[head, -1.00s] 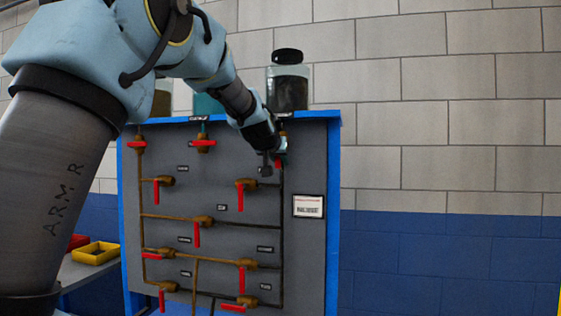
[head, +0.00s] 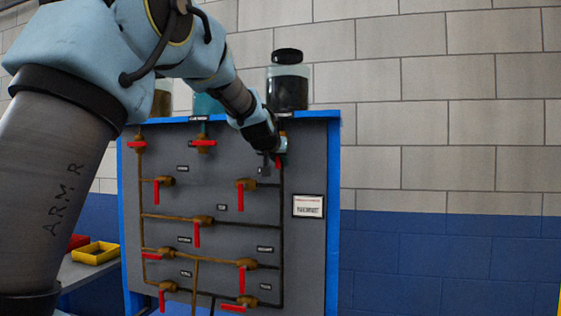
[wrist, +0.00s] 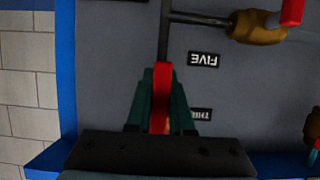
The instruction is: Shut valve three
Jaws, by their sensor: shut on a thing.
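My gripper (head: 277,156) is at the upper right of the valve panel (head: 310,260). In the wrist view my gripper (wrist: 161,98) is shut on a red valve handle (wrist: 161,75), one finger on each side. The picture there is upside down, and the handle lies along the dark pipe. A partly covered label beside it, reading "THR…" (wrist: 201,114), suggests this is valve three. The label "FIVE" (wrist: 203,60) is farther along, near another valve. In the head view a bit of the held red handle (head: 278,163) shows; my gripper hides the valve body.
Several other red-handled valves are on the panel, including one at top middle (head: 204,142) and one below (head: 241,197). A lidded jar of dark material (head: 288,88) stands above the held valve. A yellow bin (head: 95,252) is at lower left.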

